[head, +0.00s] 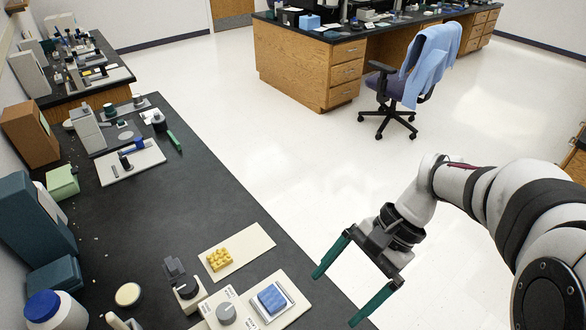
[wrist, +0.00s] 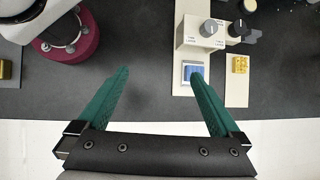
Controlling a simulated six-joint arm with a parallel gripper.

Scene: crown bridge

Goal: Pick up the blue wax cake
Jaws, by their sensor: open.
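The blue wax cake (head: 271,298) is a blue ridged block on a pale square plate of a cream device near the bench's front edge. It also shows in the wrist view (wrist: 193,70), just beyond the tip of the right finger. My gripper (head: 336,299) has two green fingers spread wide and empty. In the head view it is to the right of the cake, out past the bench edge. In the wrist view my gripper (wrist: 159,74) has its gap mostly left of the cake, with dark bench between the fingers.
A yellow block (head: 220,259) lies on a beige board (head: 250,240) beside the cake's device. A grey knob (head: 226,313) and a dark knob (head: 187,287) stand close to the cake. A magenta round base (wrist: 72,40) is at upper left in the wrist view.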

